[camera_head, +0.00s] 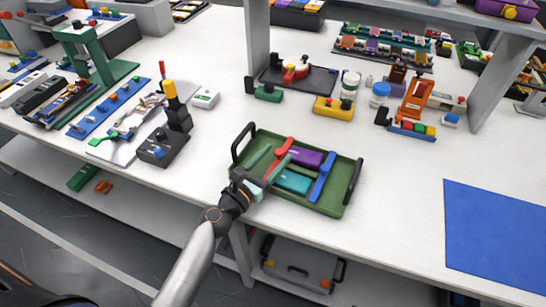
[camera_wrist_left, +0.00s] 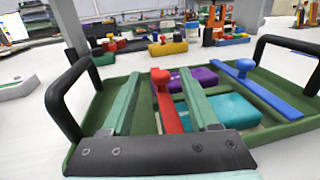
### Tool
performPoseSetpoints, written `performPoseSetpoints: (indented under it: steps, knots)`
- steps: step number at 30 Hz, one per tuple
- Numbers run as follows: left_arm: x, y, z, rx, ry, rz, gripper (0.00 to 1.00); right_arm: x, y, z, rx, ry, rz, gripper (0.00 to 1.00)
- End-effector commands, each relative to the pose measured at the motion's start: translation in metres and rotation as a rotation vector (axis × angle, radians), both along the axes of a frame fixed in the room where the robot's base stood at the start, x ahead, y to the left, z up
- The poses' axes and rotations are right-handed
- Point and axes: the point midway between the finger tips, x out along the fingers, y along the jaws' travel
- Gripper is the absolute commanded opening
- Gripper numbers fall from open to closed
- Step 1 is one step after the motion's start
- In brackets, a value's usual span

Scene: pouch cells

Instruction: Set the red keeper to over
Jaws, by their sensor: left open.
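The green tray (camera_head: 336,207) with two black handles stands on the white table. It holds a purple pouch cell (camera_head: 307,158) and a teal pouch cell (camera_head: 292,183). The red keeper (camera_head: 284,148), a bar with a round knob, lies along their left side; I cannot tell whether it overlaps them. The blue keeper (camera_head: 322,178) lies along the right side. My left gripper (camera_head: 269,162) is open over the tray's left half. In the left wrist view, its green fingers (camera_wrist_left: 160,95) stand either side of the red keeper (camera_wrist_left: 169,104). My right gripper is not in view.
A blue mat (camera_head: 495,240) lies at right. A yellow block (camera_head: 334,109), white jar (camera_head: 350,84) and orange device (camera_head: 416,100) stand behind the tray. A black fixture (camera_head: 158,147) stands at left. Shelf posts rise behind. The table just right of the tray is clear.

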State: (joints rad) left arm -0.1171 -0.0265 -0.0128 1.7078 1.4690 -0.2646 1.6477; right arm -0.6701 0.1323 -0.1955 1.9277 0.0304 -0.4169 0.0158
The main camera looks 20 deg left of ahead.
Motion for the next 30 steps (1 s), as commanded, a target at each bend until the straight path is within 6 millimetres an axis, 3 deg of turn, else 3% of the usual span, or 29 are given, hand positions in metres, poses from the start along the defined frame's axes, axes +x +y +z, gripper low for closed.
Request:
performPoseSetpoints:
  steps: [8, 21, 30]
  knots:
    - [-0.020, 0.006, -0.002, 0.002, 0.003, 0.001, 0.61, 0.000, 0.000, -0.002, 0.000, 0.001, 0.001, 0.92]
    - [-0.099, 0.028, -0.003, 0.002, 0.003, 0.000, 0.61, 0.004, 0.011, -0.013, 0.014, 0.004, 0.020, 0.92]
    - [-0.120, 0.034, -0.001, 0.001, 0.000, -0.001, 0.61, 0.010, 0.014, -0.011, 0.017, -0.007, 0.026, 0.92]
